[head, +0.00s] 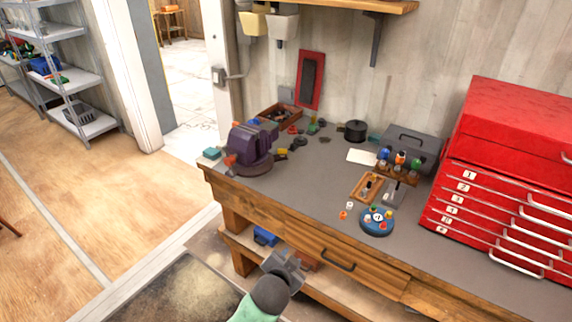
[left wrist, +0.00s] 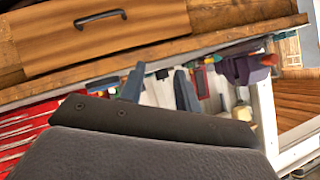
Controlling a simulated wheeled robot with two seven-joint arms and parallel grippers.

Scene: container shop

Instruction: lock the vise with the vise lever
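The purple vise (head: 250,150) stands on the left end of the workbench, near its front corner. A small orange-red end (head: 230,160) shows at its front left side; I cannot tell if this belongs to the vise lever. In the left wrist view the vise (left wrist: 240,68) appears upside down, with a red end (left wrist: 269,60) beside it. My left gripper (head: 284,263) is low in front of the bench, below and to the right of the vise and apart from it. Its two fingers (left wrist: 158,88) stand apart with nothing between them. My right gripper is not in view.
The workbench (head: 310,172) has a front drawer with a dark handle (head: 338,259) and a lower shelf near my left gripper. A round blue tray (head: 377,222), a toolbox (head: 410,146) and a red drawer chest (head: 500,175) stand to the right. Bare benchtop lies right of the vise.

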